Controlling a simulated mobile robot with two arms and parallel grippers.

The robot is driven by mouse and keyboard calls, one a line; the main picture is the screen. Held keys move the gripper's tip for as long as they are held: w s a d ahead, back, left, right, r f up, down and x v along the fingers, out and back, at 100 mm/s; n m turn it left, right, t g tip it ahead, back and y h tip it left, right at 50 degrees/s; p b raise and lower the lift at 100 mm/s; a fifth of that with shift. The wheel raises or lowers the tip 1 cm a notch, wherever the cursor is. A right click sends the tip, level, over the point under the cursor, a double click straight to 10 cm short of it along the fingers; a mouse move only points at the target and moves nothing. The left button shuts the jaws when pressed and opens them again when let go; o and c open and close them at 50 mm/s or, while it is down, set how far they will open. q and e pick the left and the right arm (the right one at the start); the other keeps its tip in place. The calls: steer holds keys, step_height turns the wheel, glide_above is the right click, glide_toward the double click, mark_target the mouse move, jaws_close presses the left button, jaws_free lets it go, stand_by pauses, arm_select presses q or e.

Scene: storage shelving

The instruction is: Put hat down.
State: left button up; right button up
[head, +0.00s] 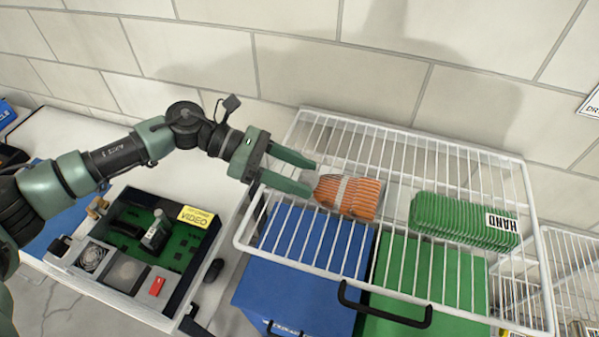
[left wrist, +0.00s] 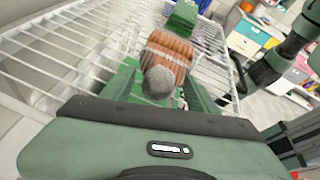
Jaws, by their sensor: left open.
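The hat (head: 352,195) is orange striped knit with a grey band. It lies on the white wire shelf (head: 528,215). In the left wrist view the hat (left wrist: 172,55) shows a grey pom-pom at its near end. My left gripper (head: 313,178) is open at the hat's left end. In the left wrist view the fingers of my left gripper (left wrist: 160,88) lie on either side of the pom-pom end. I cannot tell whether they touch it. My right gripper does not show in either view.
A green stack with a HAND label (head: 463,225) sits right of the hat. Below the shelf are a blue bin (head: 290,295) and a green bin (head: 455,280). An open case marked VIDEO (head: 197,215) stands at left. Bare wire shows behind the hat.

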arm_select(q)
steer(key=shift+r, duration=0.15)
steer(key=b+v, duration=0.4)
steer(key=v, duration=0.8)
stand_by(1.1)
